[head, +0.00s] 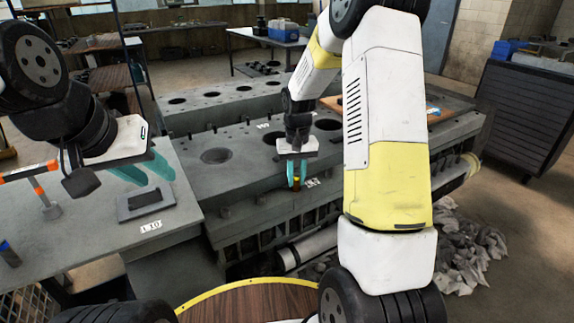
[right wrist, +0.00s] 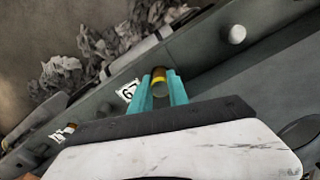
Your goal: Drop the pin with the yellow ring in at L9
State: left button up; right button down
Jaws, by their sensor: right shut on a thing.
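My right gripper (head: 297,182) is shut on a pin with a yellow ring (head: 296,184), near the front edge of the grey engine block (head: 215,185). In the right wrist view the pin (right wrist: 160,78) stands between the teal fingers (right wrist: 160,90), its yellow band showing near the far end. Beside it is a white label (right wrist: 128,90) that appears upside down and reads L9. Whether the pin's lower end is in a hole is hidden. My left gripper (head: 157,180) is open and empty above the left bench (head: 85,235).
A dark slotted plate (head: 146,203) and an L10 label (head: 151,225) lie on the left bench, with an orange-and-black hammer (head: 45,195). The block top has large round bores. Crumpled rags (head: 470,245) lie on the floor at right.

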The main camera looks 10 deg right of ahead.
jog(key=shift+f, duration=0.45)
jog(key=shift+f, duration=0.1)
dwell(0.4)
jog(key=shift+f, duration=0.3)
jog(key=c, duration=1.2)
grip_release()
jog(key=shift+o, duration=0.5)
jog(key=o, duration=0.3)
